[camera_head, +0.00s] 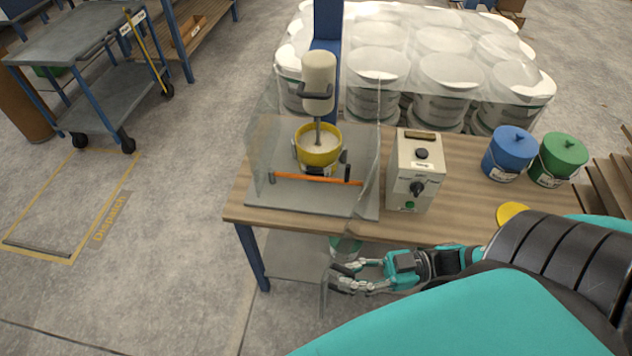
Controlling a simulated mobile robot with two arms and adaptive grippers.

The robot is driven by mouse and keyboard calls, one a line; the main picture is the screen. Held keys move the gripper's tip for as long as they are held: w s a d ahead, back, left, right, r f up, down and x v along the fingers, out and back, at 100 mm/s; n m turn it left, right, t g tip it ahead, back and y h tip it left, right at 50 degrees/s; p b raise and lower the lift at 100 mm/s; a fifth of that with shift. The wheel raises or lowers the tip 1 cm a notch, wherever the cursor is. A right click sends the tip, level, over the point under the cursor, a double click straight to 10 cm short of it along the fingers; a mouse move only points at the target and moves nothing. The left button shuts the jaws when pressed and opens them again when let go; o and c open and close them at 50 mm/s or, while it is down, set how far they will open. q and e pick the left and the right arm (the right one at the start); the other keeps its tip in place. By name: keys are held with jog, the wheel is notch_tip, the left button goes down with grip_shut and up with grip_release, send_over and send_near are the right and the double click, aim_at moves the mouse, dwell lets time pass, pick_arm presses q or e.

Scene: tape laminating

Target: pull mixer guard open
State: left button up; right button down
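The mixer (319,80) stands at the back of a grey base plate (290,205) on the wooden table. Its shaft reaches down into a yellow bowl (301,153) of pale material. Clear guard panels (262,125) stand at the left and right of the bowl. An orange handle bar (315,180) runs across the front of the bowl, between the panels. My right gripper (337,277) is low in front of the table edge, pointing left, with its fingers apart. It is well below the orange bar, not touching it. My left gripper is out of view.
A control box (416,170) stands right of the guard. A blue bucket (508,155), a green bucket (558,162) and a yellow disc (512,213) are farther right. Wrapped white buckets (448,72) fill the back.

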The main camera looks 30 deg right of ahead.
jog(key=s+d+n+g+y+b, duration=0.1)
jog(key=s+d+n+g, duration=0.3)
jog(key=s+d+g, duration=0.1)
jog(key=shift+s+d+g+y, duration=0.35)
jog(key=shift+s+d, duration=0.25)
jog(key=shift+d, duration=0.65)
jog(key=c, duration=1.3)
grip_release()
jog(key=shift+c, duration=0.2)
jog(key=s+d, duration=0.1)
jog(key=d, duration=1.1)
